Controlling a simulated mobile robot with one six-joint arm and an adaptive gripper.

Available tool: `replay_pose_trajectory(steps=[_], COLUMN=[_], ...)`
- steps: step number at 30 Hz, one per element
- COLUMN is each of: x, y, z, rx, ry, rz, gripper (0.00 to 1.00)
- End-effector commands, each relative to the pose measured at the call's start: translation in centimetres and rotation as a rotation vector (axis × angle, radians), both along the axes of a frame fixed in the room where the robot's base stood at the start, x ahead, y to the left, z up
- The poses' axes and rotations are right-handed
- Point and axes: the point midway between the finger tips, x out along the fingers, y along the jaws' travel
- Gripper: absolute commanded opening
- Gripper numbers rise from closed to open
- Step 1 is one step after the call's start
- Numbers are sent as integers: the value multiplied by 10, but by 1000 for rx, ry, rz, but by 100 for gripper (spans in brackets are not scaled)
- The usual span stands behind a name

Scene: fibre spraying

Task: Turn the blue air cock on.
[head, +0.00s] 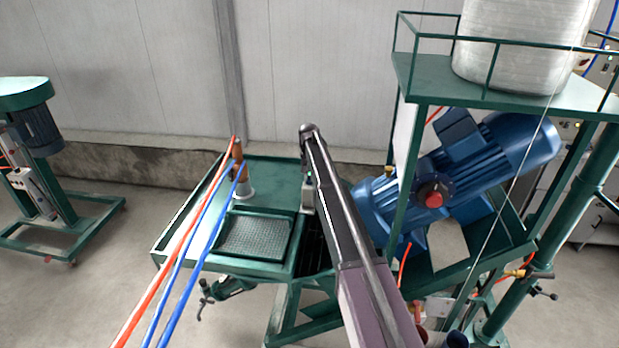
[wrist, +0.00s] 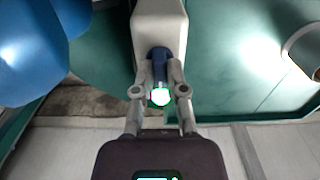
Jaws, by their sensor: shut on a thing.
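In the wrist view, my gripper (wrist: 159,66) is shut with its two fingers on either side of a small dark blue part, which looks like the blue air cock (wrist: 160,52). The cock sits at the end of a pale box-shaped housing (wrist: 159,18). The fingers partly hide the cock, and I cannot tell its turn angle. A bright green-white light (wrist: 160,96) shows between the fingers. In the head view, my arm reaches up the middle and bends down near the green table, and the arm hides the cock there.
A green table (head: 276,178) with a mesh tray (head: 254,237) is left of my arm. A big blue motor (head: 470,165) stands close on the right, under a green railed platform (head: 490,95). Red and blue hoses (head: 190,250) cross the left.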

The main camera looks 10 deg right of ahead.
Motion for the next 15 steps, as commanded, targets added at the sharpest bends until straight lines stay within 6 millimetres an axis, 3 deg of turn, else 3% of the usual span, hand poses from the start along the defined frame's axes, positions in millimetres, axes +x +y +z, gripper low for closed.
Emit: replay_pose_trajectory(steps=[15], x=[-1], y=[0], z=[0], rx=[0], ry=[2], rz=[-46], gripper=[0])
